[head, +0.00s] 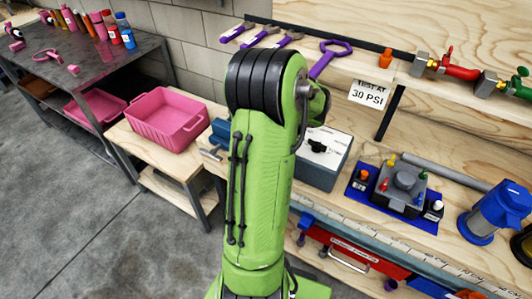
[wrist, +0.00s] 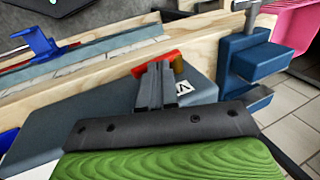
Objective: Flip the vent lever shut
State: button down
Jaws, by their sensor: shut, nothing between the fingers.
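In the wrist view a red lever (wrist: 146,70) shows just beyond my fingertips, beside a brass-coloured part (wrist: 179,65). A white label (wrist: 184,89), partly covered, shows what looks like a "V" near it. I take this red lever as the vent lever. It sits by a grey-blue surface (wrist: 80,120). My gripper (wrist: 157,68) is shut and empty, its fingers in front of the lever and hiding part of it. I cannot tell whether they touch. In the head view my green arm hides the gripper and this lever.
A blue vise (wrist: 245,60) stands right of the gripper; it also shows in the head view (head: 221,131). A grey box with a black knob (head: 318,147) is right of my arm. A pink bin (head: 165,122) is at left. A red-handled valve (head: 455,71) is on the shelf.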

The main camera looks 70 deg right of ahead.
jog(key=shift+w+f, duration=0.1)
jog(key=shift+w, duration=0.1)
jog(key=r+p, duration=0.4)
jog(key=r, duration=0.1)
jog(key=shift+w+d+r, duration=0.1)
jog(key=shift+w, duration=0.25)
jog(key=s+a+r+p, duration=0.1)
jog(key=s+r, duration=0.4)
jog(key=s, duration=0.2)
jog(key=shift+s, duration=0.2)
jog(key=shift+a+r, duration=0.1)
